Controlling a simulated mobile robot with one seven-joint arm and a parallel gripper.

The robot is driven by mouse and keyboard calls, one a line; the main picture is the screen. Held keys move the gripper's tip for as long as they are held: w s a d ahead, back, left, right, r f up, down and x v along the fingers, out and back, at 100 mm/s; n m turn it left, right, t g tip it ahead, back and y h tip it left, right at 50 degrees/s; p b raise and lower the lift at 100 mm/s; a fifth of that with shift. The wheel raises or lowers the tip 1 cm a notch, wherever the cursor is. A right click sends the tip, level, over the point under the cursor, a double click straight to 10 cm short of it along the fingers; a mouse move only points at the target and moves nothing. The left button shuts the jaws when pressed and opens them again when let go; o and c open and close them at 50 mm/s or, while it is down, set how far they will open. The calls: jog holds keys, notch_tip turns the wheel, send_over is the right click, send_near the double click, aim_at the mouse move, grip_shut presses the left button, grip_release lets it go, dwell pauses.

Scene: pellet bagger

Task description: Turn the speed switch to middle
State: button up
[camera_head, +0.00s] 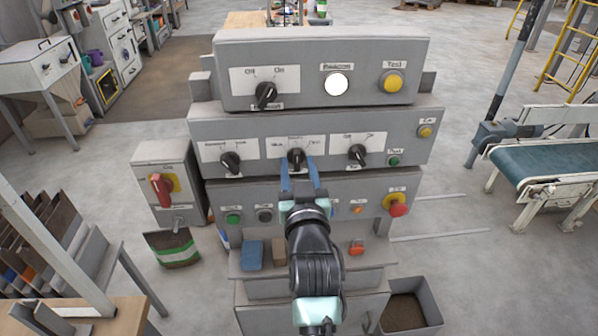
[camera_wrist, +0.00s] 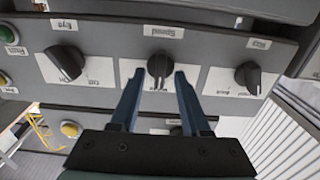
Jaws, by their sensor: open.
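The speed switch is the black rotary knob (camera_head: 296,158) in the middle of the control box's second row. Its label reads Speed in the wrist view, where the knob (camera_wrist: 160,68) is seen upside down on a white plate. Its grip bar stands about upright, in line with the plate's centre mark. My gripper (camera_head: 299,164) is open and empty, with its blue fingers pointing at the knob. In the wrist view the fingertips (camera_wrist: 158,76) lie on either side of the knob. I cannot tell whether they touch it.
Similar knobs flank it left (camera_head: 230,162) and right (camera_head: 358,154). Another knob (camera_head: 265,95) and a yellow button (camera_head: 391,81) are on the box above. A red stop button (camera_head: 398,208) is at lower right. A blue block (camera_head: 252,254) lies on the ledge below.

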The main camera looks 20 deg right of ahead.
jog(key=b+v, duration=0.2)
jog(key=v, duration=1.1)
jog(key=shift+b, duration=0.3)
jog(key=shift+r, duration=0.1)
jog(key=w+a+r+n+t+y, duration=0.15)
jog(key=a+r, duration=0.25)
jog(key=r, duration=0.6)
jog(key=a+r+t, duration=0.3)
jog(key=r, duration=0.7)
jog(key=s+a+r+n+t+y, duration=0.1)
jog(key=s+a+r, duration=0.3)
jog(key=r, duration=0.5)
jog(key=s+a+r+t+y, duration=0.2)
jog(key=s+a+r+t, duration=0.2)
jog(key=r, duration=0.6)
jog(key=shift+s+n, duration=0.35)
jog(key=shift+s, duration=0.45)
jog(key=shift+f+y, duration=0.1)
jog(key=shift+y, duration=0.15)
